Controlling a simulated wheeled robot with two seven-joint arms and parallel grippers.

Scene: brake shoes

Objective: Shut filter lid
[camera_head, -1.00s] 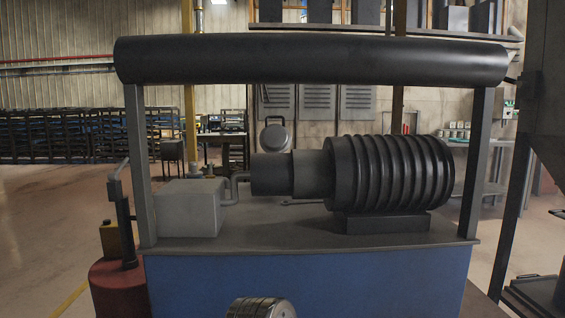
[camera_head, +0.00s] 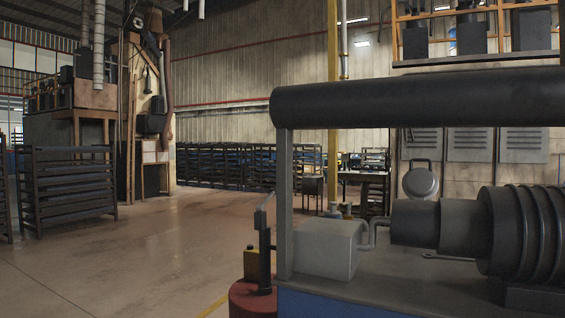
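A big ribbed black cylinder (camera_head: 524,235) lies on the machine's grey top at the right edge, partly cut off. A smooth dark cylinder (camera_head: 414,223) joins its left end. Neither of my grippers is in view.
The machine has a black roller bar (camera_head: 420,98) on grey posts and a grey box (camera_head: 326,248). A red drum (camera_head: 252,300) stands at its left. Dark racks (camera_head: 68,185) stand farther left. Open floor (camera_head: 150,260) lies between.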

